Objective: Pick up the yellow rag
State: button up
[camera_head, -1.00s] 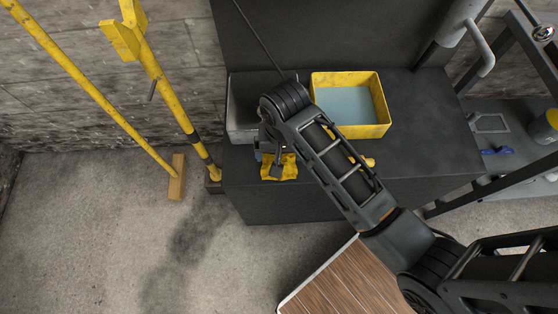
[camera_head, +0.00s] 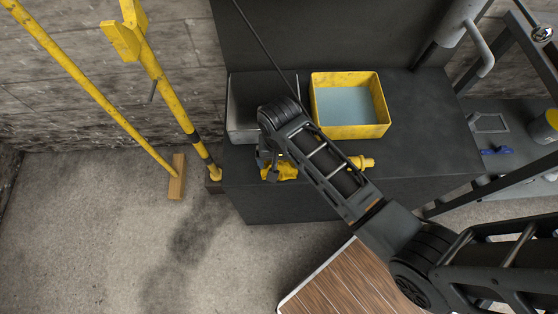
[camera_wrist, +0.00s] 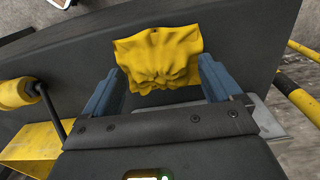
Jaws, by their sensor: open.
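The yellow rag (camera_wrist: 158,58) lies crumpled on the dark bench top, close to its front edge. In the wrist view it sits between and just beyond the two blue-grey fingers of my gripper (camera_wrist: 158,88). The fingers are apart, one at each side of the rag, and whether they touch it I cannot tell. In the head view my gripper (camera_head: 268,166) points down at the rag (camera_head: 284,170), and my arm hides part of both.
A yellow bin with a pale blue inside (camera_head: 382,104) and a grey metal tray (camera_head: 240,108) stand behind on the bench (camera_head: 430,130). A yellow cylindrical object (camera_head: 362,162) lies right of the rag. Yellow poles (camera_head: 172,97) lean at the left. A wooden top (camera_head: 340,285) is in front.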

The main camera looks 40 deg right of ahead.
jog(key=shift+c, duration=0.4)
jog(key=c, duration=1.1)
jog(key=shift+o, duration=0.2)
jog(key=shift+r, duration=0.1)
notch_tip(320, 180, up, 10)
